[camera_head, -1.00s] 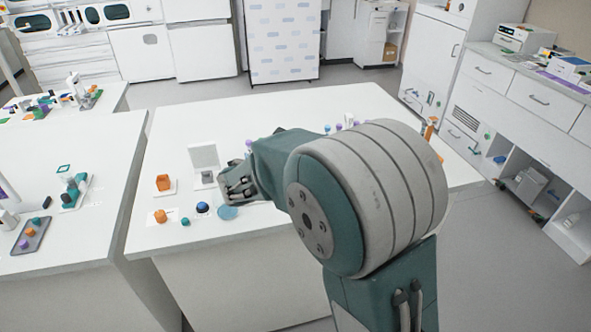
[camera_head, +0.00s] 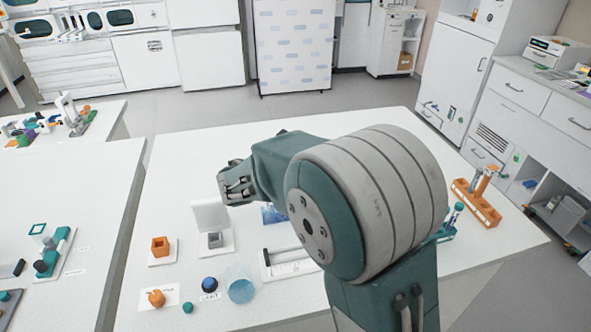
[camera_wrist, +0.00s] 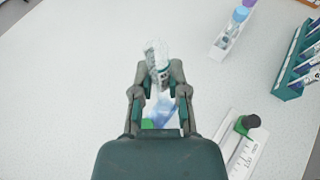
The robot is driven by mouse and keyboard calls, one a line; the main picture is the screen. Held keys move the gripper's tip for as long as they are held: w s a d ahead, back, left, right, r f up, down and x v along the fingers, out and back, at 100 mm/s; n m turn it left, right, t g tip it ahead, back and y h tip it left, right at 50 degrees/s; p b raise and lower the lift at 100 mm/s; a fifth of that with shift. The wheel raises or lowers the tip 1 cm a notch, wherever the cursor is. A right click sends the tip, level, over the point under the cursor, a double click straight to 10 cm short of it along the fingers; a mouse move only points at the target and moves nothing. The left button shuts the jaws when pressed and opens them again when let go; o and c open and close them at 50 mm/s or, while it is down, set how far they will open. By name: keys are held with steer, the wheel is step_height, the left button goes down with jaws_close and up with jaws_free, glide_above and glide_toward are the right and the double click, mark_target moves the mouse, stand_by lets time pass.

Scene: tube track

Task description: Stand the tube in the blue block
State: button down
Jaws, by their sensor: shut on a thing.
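My gripper (camera_head: 236,190) is held out over the white table, left of my arm in the head view. In the wrist view, my gripper (camera_wrist: 158,88) is shut on a clear, whitish tube (camera_wrist: 157,54), whose ribbed end sticks out past the fingertips. The tube is too small to make out in the head view. A blue patterned thing (camera_head: 272,214) shows on the table just right of the gripper, partly hidden by my arm; I cannot tell whether it is the blue block. Blue and green patches also show below the fingers in the wrist view.
An orange block (camera_head: 160,248) and a grey block with an upright white panel (camera_head: 212,216) stand left. A blue dome (camera_head: 209,284) and clear beaker (camera_head: 240,290) are nearer. A teal rack (camera_wrist: 300,62) and orange rack (camera_head: 478,206) stand right.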

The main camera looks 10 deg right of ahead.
steer(key=shift+f, duration=2.4)
steer(key=shift+s+f, duration=0.1)
steer(key=shift+f, duration=0.7)
steer(key=shift+r, duration=0.9)
steer(key=shift+f, duration=1.05)
stand_by(0.9)
steer(key=shift+r, duration=0.1)
steer(key=shift+r, duration=0.95)
steer(key=shift+f, duration=0.4)
stand_by(0.5)
